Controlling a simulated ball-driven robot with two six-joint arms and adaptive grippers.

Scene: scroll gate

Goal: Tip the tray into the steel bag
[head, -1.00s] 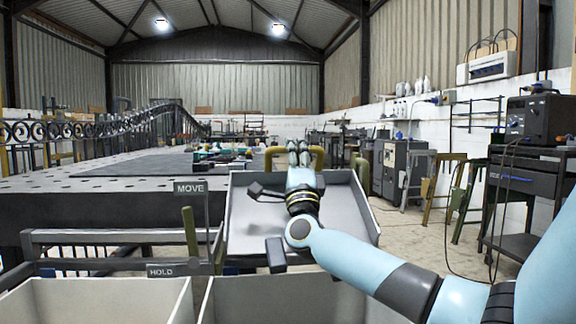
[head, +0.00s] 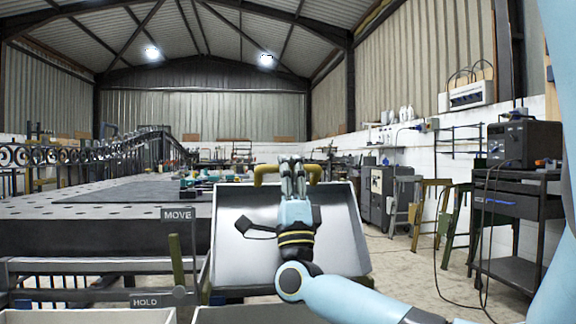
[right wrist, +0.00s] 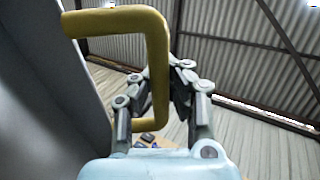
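The tray (head: 346,240) is a grey metal pan with raised side walls, tilted steeply with its far edge up and its inside facing me. A yellow handle (head: 262,173) stands on its far edge; it also shows in the right wrist view (right wrist: 118,20). My right gripper (head: 292,168) reaches over the tray to this handle. In the right wrist view its fingers (right wrist: 160,95) close around the handle's upright bar. My right forearm hides part of the tray's floor. I cannot identify the steel bag. My left gripper is not in view.
Pale open bins (head: 90,317) show at the bottom edge, below the tray. A MOVE sign (head: 178,214), a HOLD sign (head: 145,302) and an olive lever (head: 177,262) stand left of the tray. A large dark perforated table (head: 60,232) lies beyond.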

